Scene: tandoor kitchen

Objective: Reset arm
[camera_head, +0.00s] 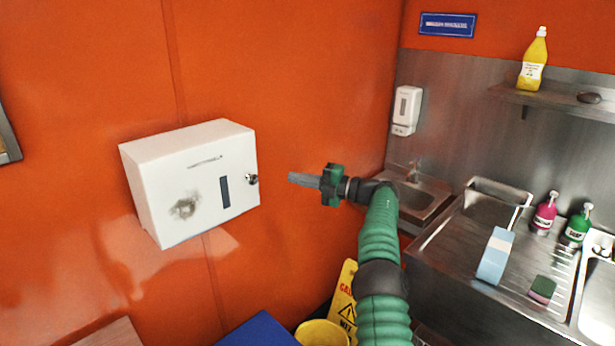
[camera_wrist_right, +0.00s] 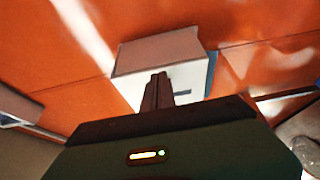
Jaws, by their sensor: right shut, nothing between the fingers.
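My right arm (camera_head: 380,245), green and ribbed, reaches up from the bottom of the head view. My right gripper (camera_head: 292,178) points left toward the white wall dispenser (camera_head: 190,185), with a gap between its fingertips and the dispenser's right side. Its fingers are shut together and hold nothing. In the right wrist view the closed fingers (camera_wrist_right: 158,90) stand in front of the dispenser (camera_wrist_right: 165,52). The dispenser has a dark smudge, a slot and a round knob on its right edge. My left gripper is not in view.
A steel sink counter (camera_head: 480,265) at right holds pump bottles, a sponge (camera_head: 542,289) and a blue-white item (camera_head: 495,255). A soap dispenser (camera_head: 405,110) hangs above the small sink. A yellow bucket (camera_head: 322,333) and wet-floor sign (camera_head: 343,295) stand below. Orange wall surrounds the gripper's left.

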